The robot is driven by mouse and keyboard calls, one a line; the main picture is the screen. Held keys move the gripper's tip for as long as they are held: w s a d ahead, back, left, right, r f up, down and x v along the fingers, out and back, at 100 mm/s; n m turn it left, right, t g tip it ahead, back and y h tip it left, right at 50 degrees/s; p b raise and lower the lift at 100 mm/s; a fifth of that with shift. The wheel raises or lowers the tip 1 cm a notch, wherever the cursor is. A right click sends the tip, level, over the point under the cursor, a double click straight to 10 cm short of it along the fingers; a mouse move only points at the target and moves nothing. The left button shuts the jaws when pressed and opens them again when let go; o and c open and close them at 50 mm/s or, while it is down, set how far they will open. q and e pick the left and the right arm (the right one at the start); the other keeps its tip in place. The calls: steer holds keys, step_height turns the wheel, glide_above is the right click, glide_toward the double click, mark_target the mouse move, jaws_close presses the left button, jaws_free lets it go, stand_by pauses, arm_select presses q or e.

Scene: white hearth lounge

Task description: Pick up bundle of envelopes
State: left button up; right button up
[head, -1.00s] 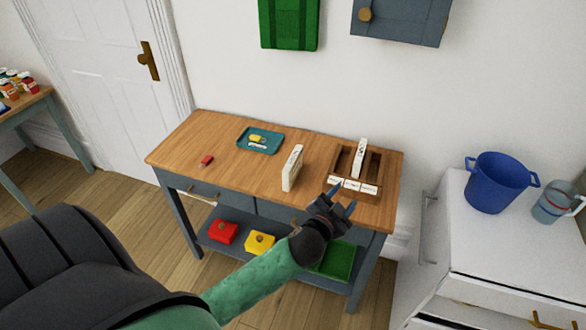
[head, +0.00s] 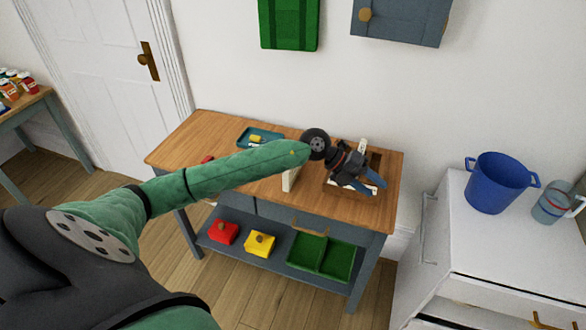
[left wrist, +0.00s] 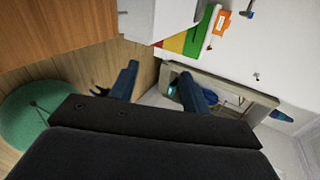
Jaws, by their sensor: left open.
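A white upright block that looks like a bundle of envelopes (head: 290,181) stands on the wooden table (head: 212,132) in the head view. My left forearm crosses in front of it and hides most of it. A second white upright bundle (head: 362,145) stands in the wooden sorter (head: 375,161), largely hidden behind my left gripper (head: 369,184). That gripper is open and over the sorter, its fingers pointing right and down. In the left wrist view the two blue fingers (left wrist: 158,90) are apart with nothing between them. My right gripper is not in view.
A teal tray (head: 247,137) with a yellow item and a red item (head: 207,159) are at the table's left. Red (head: 223,232) and yellow (head: 259,243) boxes and green trays (head: 322,256) sit on the lower shelf. A white cabinet with a blue bucket (head: 495,182) stands right.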

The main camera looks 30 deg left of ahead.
arm_select(q)
steer(key=w+a+g+y, duration=0.1)
steer(key=a+y, duration=0.3)
steer(key=a, duration=0.5)
steer(key=w+a+n+y, duration=0.1)
steer(key=a+y, duration=0.3)
steer(key=a, duration=0.5)
steer(key=w+a+g+y, duration=0.1)
steer(key=w+a+y, duration=0.1)
steer(key=a, duration=0.8)
steer(key=shift+a+r+g+y, duration=0.1)
steer(key=shift+g+y, duration=0.2)
steer(key=shift+y, duration=0.6)
steer(key=shift+a+n, duration=0.3)
steer(key=shift+f, duration=0.2)
steer(key=shift+s+f+p, duration=0.1)
steer(key=shift+f+p, duration=0.4)
steer(key=shift+f, duration=0.5)
steer(key=f+p, duration=0.1)
steer(key=f, duration=0.1)
steer(key=f+p, duration=0.2)
steer(key=shift+d+f, duration=0.1)
steer(key=shift+d, duration=0.3)
steer(key=shift+f, duration=0.5)
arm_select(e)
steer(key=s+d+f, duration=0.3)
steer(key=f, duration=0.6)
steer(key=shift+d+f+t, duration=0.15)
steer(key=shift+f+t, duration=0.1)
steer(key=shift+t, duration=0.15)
